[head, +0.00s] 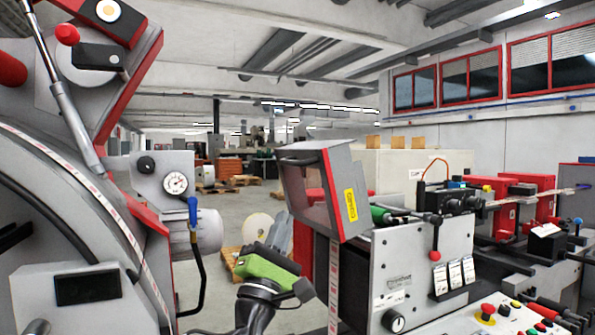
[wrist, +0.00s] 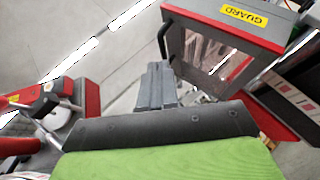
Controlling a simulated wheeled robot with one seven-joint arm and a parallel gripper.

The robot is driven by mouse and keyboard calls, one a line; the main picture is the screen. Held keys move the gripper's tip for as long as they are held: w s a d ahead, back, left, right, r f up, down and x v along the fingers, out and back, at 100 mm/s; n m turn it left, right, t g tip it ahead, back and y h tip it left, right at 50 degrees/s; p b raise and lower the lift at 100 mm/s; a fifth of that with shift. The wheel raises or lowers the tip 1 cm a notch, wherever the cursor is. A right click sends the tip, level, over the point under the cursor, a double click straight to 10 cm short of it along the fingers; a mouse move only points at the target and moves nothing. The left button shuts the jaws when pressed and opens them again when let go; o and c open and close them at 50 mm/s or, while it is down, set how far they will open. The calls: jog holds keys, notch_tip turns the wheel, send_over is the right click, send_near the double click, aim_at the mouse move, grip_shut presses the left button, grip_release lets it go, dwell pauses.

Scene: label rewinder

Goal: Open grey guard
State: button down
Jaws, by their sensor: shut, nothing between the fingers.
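The grey guard (head: 345,190) is a boxy cover with a red edge, a clear window and a yellow label. In the head view it sits tilted at the upper left of the grey machine panel. In the wrist view the guard (wrist: 272,32) is at the upper right, and its dark bar handle (wrist: 163,38) stands just beyond my fingertips. My gripper (wrist: 158,66) is shut and empty, apart from the handle. In the head view my gripper (head: 281,236), with its green body, is left of and below the guard. I cannot tell the exact gap.
A control panel with buttons (head: 490,316) and a lever with a red knob (head: 435,255) are right of the guard. A large grey machine with a gauge (head: 175,183) and motor (head: 200,232) fills the left. The aisle between them is open.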

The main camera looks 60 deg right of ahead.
aim_at(301, 165)
jog(key=p+x, duration=1)
jog(key=shift+d+r, duration=0.2)
jog(key=shift+r, duration=0.15)
jog(key=shift+w+d+r, duration=0.2)
jog(key=shift+d, duration=0.25)
